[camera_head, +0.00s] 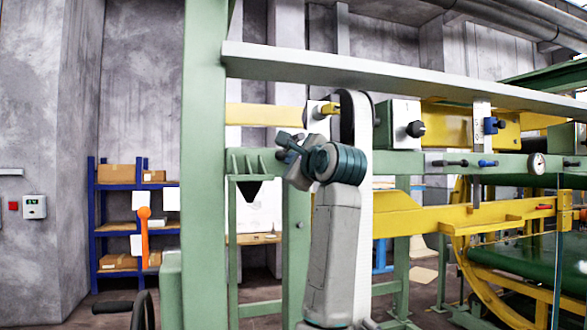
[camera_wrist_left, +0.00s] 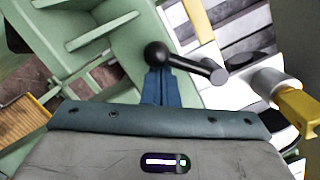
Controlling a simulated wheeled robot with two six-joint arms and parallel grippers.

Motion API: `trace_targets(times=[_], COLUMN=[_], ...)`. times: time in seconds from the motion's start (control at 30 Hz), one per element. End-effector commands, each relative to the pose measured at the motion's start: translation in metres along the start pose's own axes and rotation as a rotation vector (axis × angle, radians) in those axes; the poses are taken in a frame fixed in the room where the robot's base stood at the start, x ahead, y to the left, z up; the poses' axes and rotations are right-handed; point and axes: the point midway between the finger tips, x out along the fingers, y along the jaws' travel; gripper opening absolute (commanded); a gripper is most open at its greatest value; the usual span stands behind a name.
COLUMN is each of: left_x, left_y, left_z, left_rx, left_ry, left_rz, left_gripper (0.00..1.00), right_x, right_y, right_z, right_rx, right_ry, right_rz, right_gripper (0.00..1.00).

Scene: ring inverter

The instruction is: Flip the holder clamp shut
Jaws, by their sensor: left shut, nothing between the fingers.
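My left gripper (camera_head: 282,139) is in front of the green frame in the head view. In the left wrist view its blue fingers (camera_wrist_left: 161,86) are shut and empty. A lever with a black ball knob (camera_wrist_left: 156,53) and a grey rod end (camera_wrist_left: 217,75) lies just beyond the fingertips. The knob looks close to the tips; I cannot tell if they touch. This lever looks like part of the holder clamp, but its label or jaw does not show. In the head view the lever cannot be made out clearly behind the gripper. My right gripper is not in view.
A green post (camera_head: 204,200) stands left of my arm. A grey rail (camera_head: 400,78) crosses above it. A yellow fitting (camera_head: 329,108) sits close above the gripper. A black knob (camera_head: 415,129) and a blue clamp (camera_head: 491,125) are to the right. A blue shelf (camera_head: 118,225) stands behind.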

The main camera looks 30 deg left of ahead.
Motion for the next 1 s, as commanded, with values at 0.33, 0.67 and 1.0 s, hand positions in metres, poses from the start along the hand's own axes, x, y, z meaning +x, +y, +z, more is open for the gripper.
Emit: trace_targets(times=[0.33, 0.67, 1.0], left_x=[0.003, 0.004, 0.005], left_y=[-0.001, -0.006, -0.009], left_z=[0.020, 0.033, 0.038], left_rx=[0.315, 0.408, 0.407], left_ry=[-0.004, -0.002, -0.002], left_rz=[-0.048, -0.062, -0.061], left_gripper=[0.00, 0.00, 0.00], right_x=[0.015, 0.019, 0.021], right_y=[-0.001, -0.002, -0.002], right_z=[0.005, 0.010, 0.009], right_rx=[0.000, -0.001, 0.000], right_ry=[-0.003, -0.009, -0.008], right_rz=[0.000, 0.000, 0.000], right_gripper=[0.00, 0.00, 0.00])
